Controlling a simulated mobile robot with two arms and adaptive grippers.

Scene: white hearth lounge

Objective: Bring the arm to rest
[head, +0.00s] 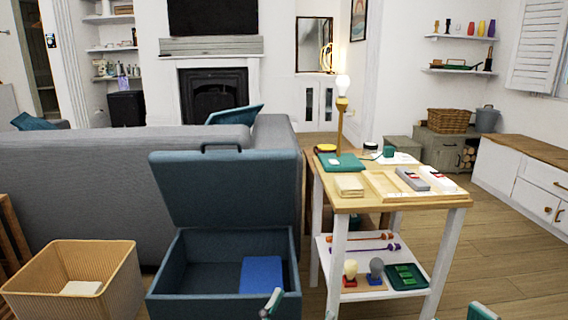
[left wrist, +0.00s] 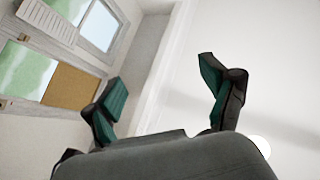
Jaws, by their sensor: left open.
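My left gripper (head: 272,303) shows only as a small teal and pale tip at the bottom edge of the head view, in front of the blue storage box. In the left wrist view, my left gripper (left wrist: 162,75) has its two dark fingers with teal pads spread wide and nothing between them. It points up towards pale walls and a window. Another teal tip, likely my right gripper (head: 482,312), just shows at the bottom right of the head view. Most of it is cut off, so its jaws cannot be read.
A wooden-topped table (head: 440,203) with a lamp (head: 341,105), boxes and a lower shelf (head: 325,265) stands right of centre. An open blue storage box (head: 165,283) and a woven bin (head: 120,268) stand left, before a grey sofa (head: 70,180). Floor is clear at right.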

